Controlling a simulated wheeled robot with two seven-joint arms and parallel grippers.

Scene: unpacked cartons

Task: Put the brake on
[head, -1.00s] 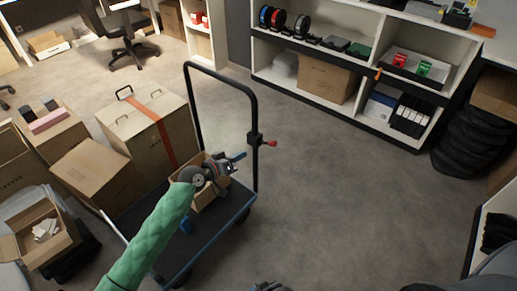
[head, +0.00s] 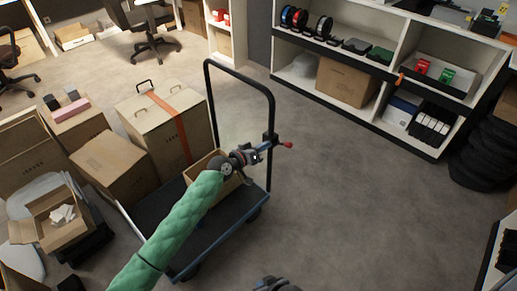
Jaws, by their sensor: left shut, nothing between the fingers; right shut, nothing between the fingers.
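The brake is a lever with a red knob (head: 287,145) on a black clamp on the right post of the trolley handle (head: 207,95). The red end points right. The platform trolley (head: 235,215) has a dark deck with a blue edge. My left gripper (head: 266,148), on the green-sleeved arm, is shut and empty, just left of the clamp at about its height in the picture. I cannot tell whether it touches the clamp. My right gripper (head: 274,285) is partly seen at the bottom edge, shut and empty.
An open carton (head: 203,166) stands on the deck, partly behind my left arm. A strapped carton (head: 160,120) and other boxes (head: 108,163) crowd the left. Shelves (head: 375,118) stand at the back right. The floor right of the trolley (head: 340,210) is clear.

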